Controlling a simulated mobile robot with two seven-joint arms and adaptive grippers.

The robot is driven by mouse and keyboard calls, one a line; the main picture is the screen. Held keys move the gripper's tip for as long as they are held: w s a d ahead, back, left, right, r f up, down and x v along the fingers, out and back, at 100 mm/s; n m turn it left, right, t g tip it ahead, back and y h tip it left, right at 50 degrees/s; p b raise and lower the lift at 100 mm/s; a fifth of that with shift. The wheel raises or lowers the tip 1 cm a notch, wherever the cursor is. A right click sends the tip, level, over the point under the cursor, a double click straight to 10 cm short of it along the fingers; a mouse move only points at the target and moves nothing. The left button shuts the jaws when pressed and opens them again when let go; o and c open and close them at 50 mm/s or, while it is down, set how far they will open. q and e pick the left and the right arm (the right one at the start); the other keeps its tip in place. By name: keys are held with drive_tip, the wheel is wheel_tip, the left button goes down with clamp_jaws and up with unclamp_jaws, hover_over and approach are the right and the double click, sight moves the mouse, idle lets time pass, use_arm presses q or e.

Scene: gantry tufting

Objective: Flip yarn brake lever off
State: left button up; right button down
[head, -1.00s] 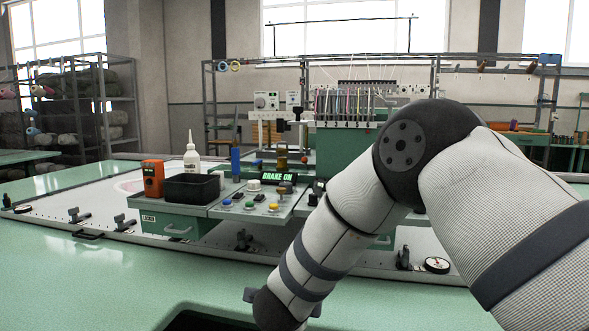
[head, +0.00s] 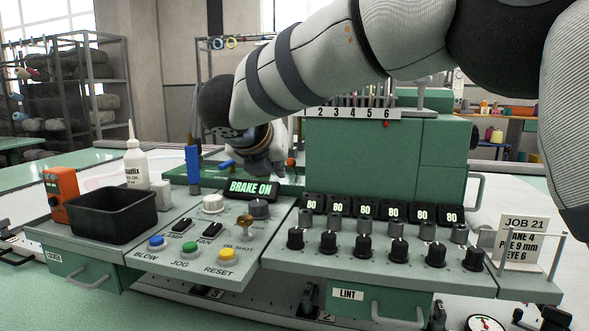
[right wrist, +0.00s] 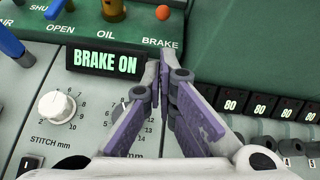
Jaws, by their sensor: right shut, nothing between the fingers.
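The brake lever shows as an orange-red ball knob (right wrist: 162,12) beside the word BRAKE in the right wrist view; the rest of it is not clear. The knob also shows in the head view (head: 291,162), just right of my gripper. A dark display (head: 252,189) with green letters reads BRAKE ON, also in the right wrist view (right wrist: 103,60). My right gripper (head: 262,168) hangs over the back of the console. In the right wrist view its purple-padded fingers (right wrist: 162,72) are shut and empty, apart from the knob. My left gripper is out of view.
A blue lever (right wrist: 54,8) and an oil cup (right wrist: 113,10) stand left of BRAKE. A white stitch dial (right wrist: 66,104) is nearer. Several black knobs (head: 328,243) fill the right panel. A black bin (head: 112,215) and white bottle (head: 135,163) stand left.

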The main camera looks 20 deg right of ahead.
sight(294, 168)
drive_tip(key=x, duration=1)
drive_tip(key=shift+d+r, duration=0.1)
drive_tip(key=shift+r, duration=0.1)
